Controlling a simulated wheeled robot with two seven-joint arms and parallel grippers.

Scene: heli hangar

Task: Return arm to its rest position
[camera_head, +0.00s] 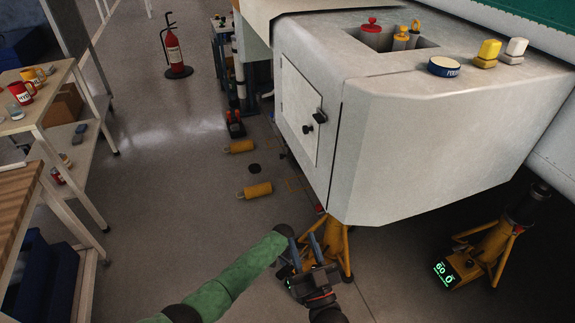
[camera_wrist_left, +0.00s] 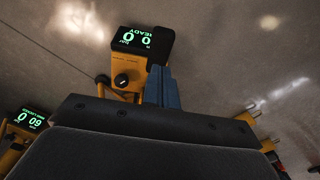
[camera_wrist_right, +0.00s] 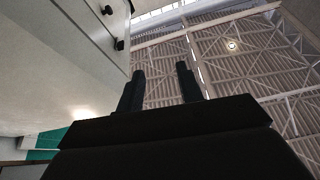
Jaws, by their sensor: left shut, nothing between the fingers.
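My left arm (camera_head: 232,273) is green and reaches in from the left in the head view, ending low near a yellow jack. My left gripper (camera_wrist_left: 162,88) has its fingers together and empty in its wrist view, above the floor beside a yellow jack with a green READY display (camera_wrist_left: 137,38). I cannot clearly make it out in the head view. My right gripper (camera_wrist_right: 160,75) is open and empty, its fingers pointing up towards the roof, below and beside the grey housing. Its two spread fingers appear to show in the head view (camera_head: 300,237).
The grey housing (camera_head: 440,120) overhangs the right side, with a small white door (camera_head: 299,110). Another yellow jack (camera_head: 490,250) stands at right. Yellow cylinders (camera_head: 255,190) lie on the floor. A fire extinguisher (camera_head: 173,50) stands at the back. A bench (camera_head: 45,105) borders the left.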

